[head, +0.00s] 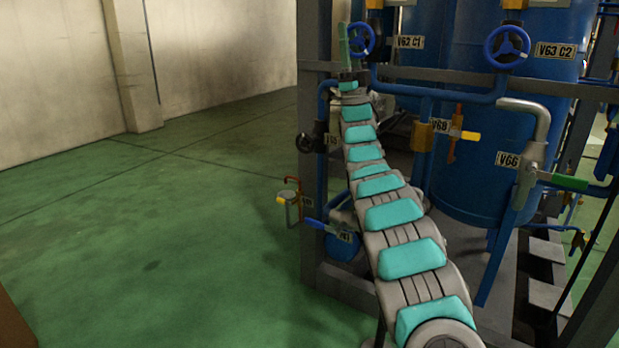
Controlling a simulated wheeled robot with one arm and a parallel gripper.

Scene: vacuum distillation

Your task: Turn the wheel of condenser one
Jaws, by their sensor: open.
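The blue handwheel beside the label V63 C1 (409,42), which I take for the wheel of condenser one (369,41), is near the top middle of the head view. My arm stretches away from me, up to that wheel. My gripper (346,45) is at the far end, small in the picture, and overlaps the left part of the wheel. It is open. One teal finger points upward; the other finger cannot be made out. I cannot tell whether the gripper touches the wheel.
A similar blue wheel (507,47) with label V63 C2 is to the right, before the blue tank (475,150). Pipes, a grey-blue frame and a green-handled valve (563,181) crowd the right side. The green floor (150,240) is clear on the left.

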